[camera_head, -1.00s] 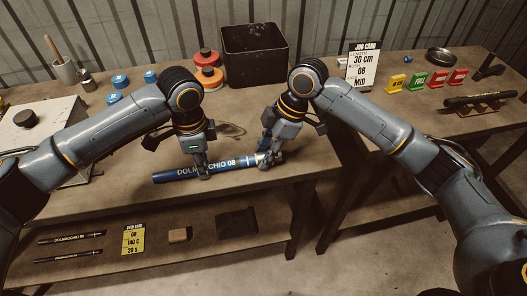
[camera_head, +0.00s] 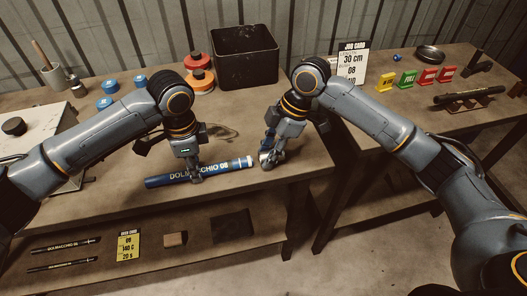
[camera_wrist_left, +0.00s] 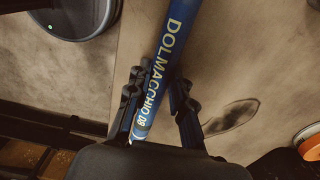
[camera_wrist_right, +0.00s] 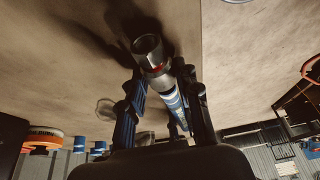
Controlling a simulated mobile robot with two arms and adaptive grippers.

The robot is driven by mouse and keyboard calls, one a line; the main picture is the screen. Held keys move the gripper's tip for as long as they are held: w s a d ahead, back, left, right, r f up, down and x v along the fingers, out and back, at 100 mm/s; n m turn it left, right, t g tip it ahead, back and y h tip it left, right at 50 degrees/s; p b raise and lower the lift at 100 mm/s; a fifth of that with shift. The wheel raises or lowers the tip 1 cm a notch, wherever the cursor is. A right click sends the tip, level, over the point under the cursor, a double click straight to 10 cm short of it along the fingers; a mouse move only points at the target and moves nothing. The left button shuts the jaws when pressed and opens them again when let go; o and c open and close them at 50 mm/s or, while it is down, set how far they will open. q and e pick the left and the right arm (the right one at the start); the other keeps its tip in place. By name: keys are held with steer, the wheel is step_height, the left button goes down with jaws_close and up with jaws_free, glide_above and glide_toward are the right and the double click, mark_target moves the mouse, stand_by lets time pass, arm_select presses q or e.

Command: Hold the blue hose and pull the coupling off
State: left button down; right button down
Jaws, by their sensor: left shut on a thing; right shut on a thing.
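The blue hose (camera_head: 216,171), lettered DOLMACCHIO 08, lies nearly level over the near part of the bench. My left gripper (camera_head: 194,176) is shut around its middle; the left wrist view (camera_wrist_left: 158,90) shows the fingers on both sides of it. The hose's right end, with white bands, is bare. The silvery metal coupling (camera_head: 265,159) is in my right gripper (camera_head: 271,160), just right of the hose end with a small gap between. In the right wrist view the coupling (camera_wrist_right: 149,55) sits between the shut fingers, a red spot on it, the banded hose beyond.
A black bin (camera_head: 245,55) and orange and red reels (camera_head: 200,78) stand at the back. Blue caps (camera_head: 110,87) lie at the left. The bench's front edge is close to the hose.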

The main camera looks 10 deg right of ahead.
mark_target(263, 154)
steer(key=shift+d+r, duration=0.1)
steer(key=shift+d, duration=0.35)
steer(key=shift+r, duration=2.45)
arm_select(q)
steer(key=c, duration=1.1)
jaws_free()
step_height(263, 154, up, 12)
